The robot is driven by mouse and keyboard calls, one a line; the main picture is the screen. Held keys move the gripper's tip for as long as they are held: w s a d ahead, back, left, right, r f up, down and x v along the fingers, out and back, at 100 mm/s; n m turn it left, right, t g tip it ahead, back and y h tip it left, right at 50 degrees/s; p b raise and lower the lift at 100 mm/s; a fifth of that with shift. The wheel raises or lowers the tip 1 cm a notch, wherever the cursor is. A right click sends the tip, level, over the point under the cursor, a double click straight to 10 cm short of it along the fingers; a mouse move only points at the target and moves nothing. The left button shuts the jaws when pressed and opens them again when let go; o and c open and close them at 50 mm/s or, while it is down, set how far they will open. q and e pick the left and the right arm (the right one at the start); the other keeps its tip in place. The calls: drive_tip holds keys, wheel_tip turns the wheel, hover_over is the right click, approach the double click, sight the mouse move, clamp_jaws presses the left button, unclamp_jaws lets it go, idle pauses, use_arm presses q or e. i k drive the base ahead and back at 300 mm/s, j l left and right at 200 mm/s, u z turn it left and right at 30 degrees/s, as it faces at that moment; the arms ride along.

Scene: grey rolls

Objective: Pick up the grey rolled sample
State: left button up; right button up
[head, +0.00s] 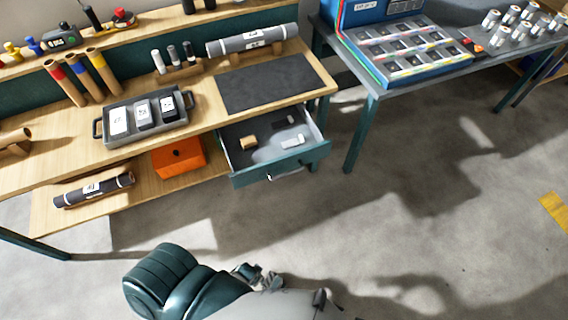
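Two dark grey rolls with white labels are in the head view. One grey roll (252,40) lies in a holder at the back right of the wooden bench top. The other grey roll (94,189) lies on the lower wooden shelf at the left. Teal and grey links of my own body show at the bottom edge. Small metal parts (258,275) beside them may be my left gripper; I cannot tell whether it is open or shut. They are well apart from both rolls. My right gripper is not in view.
The bench top (215,117) carries a grey tray (119,141) with white-labelled items, a dark mat (266,84) and several brown tubes. An open drawer (290,166) sticks out below the mat. An orange box (178,157) is on the lower shelf. Floor in front is clear.

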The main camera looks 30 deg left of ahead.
sight(172, 51)
drive_tip(key=u, duration=1.7)
drive_tip(key=i+j+z, duration=0.1)
drive_tip(key=z, duration=0.3)
drive_tip(key=j+z, duration=0.15)
drive_tip(key=z, duration=0.25)
drive_tip(key=i+j+z, duration=0.15)
drive_tip(key=z, duration=0.25)
drive_tip(key=j+z, duration=0.15)
drive_tip(key=z, duration=0.25)
